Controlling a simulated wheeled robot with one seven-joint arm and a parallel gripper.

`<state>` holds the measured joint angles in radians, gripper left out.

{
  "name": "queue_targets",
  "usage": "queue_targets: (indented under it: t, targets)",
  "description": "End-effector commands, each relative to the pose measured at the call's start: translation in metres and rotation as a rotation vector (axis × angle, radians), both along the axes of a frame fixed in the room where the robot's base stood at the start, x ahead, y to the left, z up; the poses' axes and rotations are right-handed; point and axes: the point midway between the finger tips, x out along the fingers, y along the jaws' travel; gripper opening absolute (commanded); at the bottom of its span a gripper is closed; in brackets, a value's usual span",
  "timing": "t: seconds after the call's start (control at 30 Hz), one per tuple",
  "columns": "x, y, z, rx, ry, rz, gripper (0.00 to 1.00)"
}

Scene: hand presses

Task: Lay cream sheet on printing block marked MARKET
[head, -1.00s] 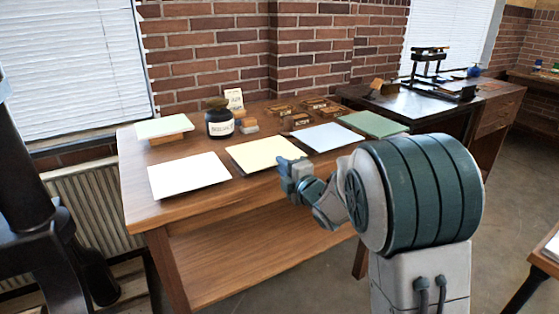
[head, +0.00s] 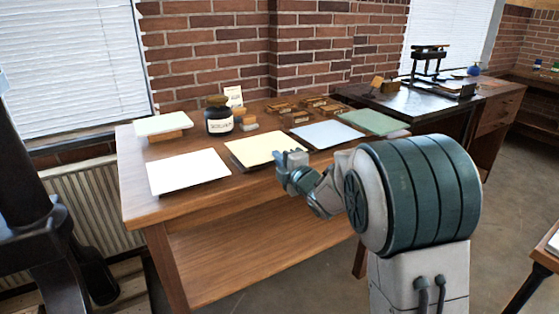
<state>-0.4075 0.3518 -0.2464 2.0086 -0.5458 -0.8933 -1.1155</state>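The cream sheet (head: 255,147) lies on the wooden table between a white sheet and a pale blue sheet. My gripper (head: 290,158) is at the cream sheet's right edge, over or touching it; I cannot tell which. The fingers are small and partly hidden by the hand, so whether they are open or shut is unclear. Several small printing blocks (head: 299,117) with lettering lie at the back of the table. Their words are too small to read, so I cannot tell which is marked MARKET.
A white sheet (head: 187,171), pale blue sheet (head: 327,134) and green sheet (head: 373,121) lie along the table (head: 150,208). A dark labelled jar (head: 218,118) stands behind the cream sheet. A pale sheet on a wooden block (head: 164,124) is at back left. A dark bench (head: 440,104) stands right.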

Motion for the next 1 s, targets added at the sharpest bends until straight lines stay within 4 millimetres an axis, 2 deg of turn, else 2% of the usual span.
queue_targets:
  t: [0.1, 0.17, 0.5, 1.0]
  targets:
    - [0.0, 0.0, 0.019, 0.002, -0.005, 0.0, 0.0]
    - [0.0, 0.0, 0.025, 0.001, -0.004, 0.001, 0.0]
    - [-0.002, -0.001, 0.025, 0.001, -0.002, 0.0, 0.0]
    - [-0.029, -0.019, 0.039, 0.001, -0.002, 0.0, 0.0]
